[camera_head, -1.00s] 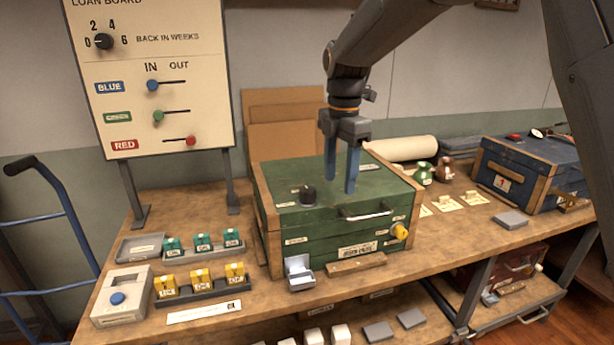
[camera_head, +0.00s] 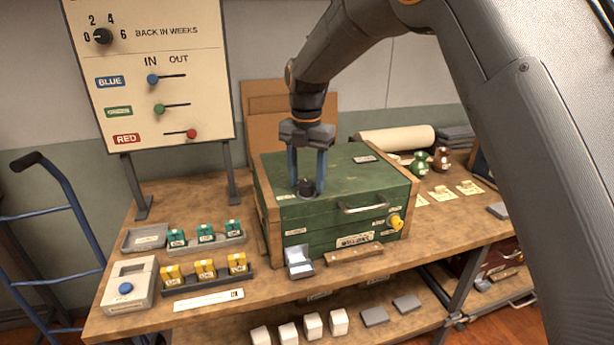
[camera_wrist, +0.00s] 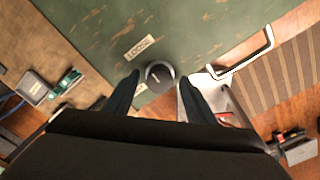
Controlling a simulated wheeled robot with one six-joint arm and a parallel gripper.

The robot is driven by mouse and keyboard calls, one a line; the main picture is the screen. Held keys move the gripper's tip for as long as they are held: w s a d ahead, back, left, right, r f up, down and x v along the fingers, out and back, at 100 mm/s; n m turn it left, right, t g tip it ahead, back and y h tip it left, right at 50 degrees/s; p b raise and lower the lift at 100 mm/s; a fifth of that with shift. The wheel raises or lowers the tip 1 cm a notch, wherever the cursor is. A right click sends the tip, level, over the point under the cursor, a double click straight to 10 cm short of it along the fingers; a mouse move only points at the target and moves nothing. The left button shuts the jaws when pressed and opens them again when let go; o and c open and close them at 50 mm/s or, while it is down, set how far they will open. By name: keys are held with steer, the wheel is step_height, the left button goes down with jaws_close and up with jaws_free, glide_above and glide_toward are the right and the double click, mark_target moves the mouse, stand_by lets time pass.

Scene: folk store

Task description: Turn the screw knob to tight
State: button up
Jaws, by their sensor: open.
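The black screw knob (camera_head: 306,187) stands on the lid of the green wooden box (camera_head: 345,172), near its front left. In the wrist view the knob (camera_wrist: 159,75) is round with a pale line on its top, and a label reading LOOSE (camera_wrist: 140,47) lies beside it. My gripper (camera_head: 306,190) points straight down over the lid. Its two blue fingers are open, one on each side of the knob. In the wrist view the fingers (camera_wrist: 157,92) flank the knob with gaps. I cannot tell whether either touches it. Another label near the knob is partly hidden.
A metal handle (camera_head: 364,207) and a yellow knob (camera_head: 395,222) stick out at the box front. A small open grey case (camera_head: 299,262) stands before it. Yellow and teal blocks (camera_head: 205,268) sit in trays at left. The loan board (camera_head: 150,70) rises behind.

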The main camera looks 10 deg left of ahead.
steer(key=shift+f, duration=0.1)
steer(key=c, duration=1)
steer(key=shift+c, duration=0.2)
